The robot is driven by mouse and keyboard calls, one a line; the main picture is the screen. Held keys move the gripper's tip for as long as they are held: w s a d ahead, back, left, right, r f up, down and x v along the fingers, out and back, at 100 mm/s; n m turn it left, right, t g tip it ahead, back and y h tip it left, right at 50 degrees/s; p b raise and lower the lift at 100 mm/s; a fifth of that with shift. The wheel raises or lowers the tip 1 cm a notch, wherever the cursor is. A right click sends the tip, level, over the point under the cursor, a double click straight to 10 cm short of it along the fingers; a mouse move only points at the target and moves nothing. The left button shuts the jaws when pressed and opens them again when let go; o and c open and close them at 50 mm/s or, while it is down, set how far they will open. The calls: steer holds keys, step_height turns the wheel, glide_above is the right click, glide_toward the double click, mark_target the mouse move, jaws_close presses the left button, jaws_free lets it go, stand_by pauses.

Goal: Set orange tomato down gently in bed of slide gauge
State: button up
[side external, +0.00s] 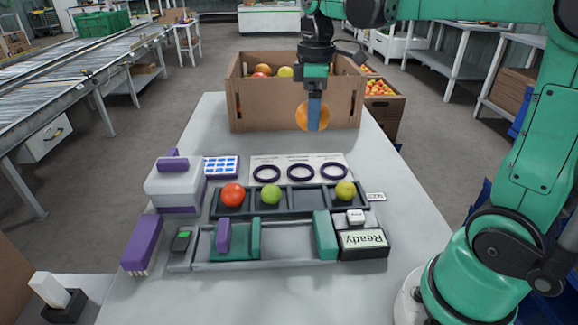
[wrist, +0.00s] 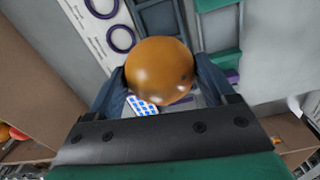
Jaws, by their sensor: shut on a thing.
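The orange tomato (side external: 314,116) is held between the fingers of my gripper (side external: 316,106), in the air in front of the cardboard box. In the wrist view the tomato (wrist: 160,70) sits between both dark fingertips (wrist: 165,84). The slide gauge (side external: 290,246) lies near the front of the table, with a grey bed and green jaws standing apart. A purple handle (side external: 223,235) stands by its left jaw. Its bed shows no tomato. A display reading "Ready" (side external: 362,240) is at its right end. My gripper is well above and behind the gauge.
A dark tray (side external: 326,201) behind the gauge holds a red tomato (side external: 233,194), a green one (side external: 270,194) and a yellow-green one (side external: 345,190). Purple rings (side external: 300,172) lie behind it. A white and purple device (side external: 174,185) stands left. The cardboard box (side external: 247,112) holds several tomatoes.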

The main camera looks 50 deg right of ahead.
step_height(320, 180, up, 3)
steer(key=shift+a+f, duration=0.1)
steer(key=shift+f, duration=0.05)
steer(key=s+a+f, duration=0.1)
steer(key=a+f, duration=0.2)
steer(key=f, duration=0.1)
steer(key=s+a+f, duration=0.2)
steer(key=a+f, duration=0.2)
steer(key=f, duration=0.1)
steer(key=s+a+f, duration=0.1)
steer(key=a+f, duration=0.3)
steer(key=shift+s+f, duration=0.35)
steer(key=shift+s+a+f, duration=0.1)
steer(key=shift+a+f, duration=0.05)
steer(key=shift+f, duration=1.8)
steer(key=shift+f, duration=0.6)
steer(key=o, duration=0.7)
steer(key=shift+c, duration=0.4)
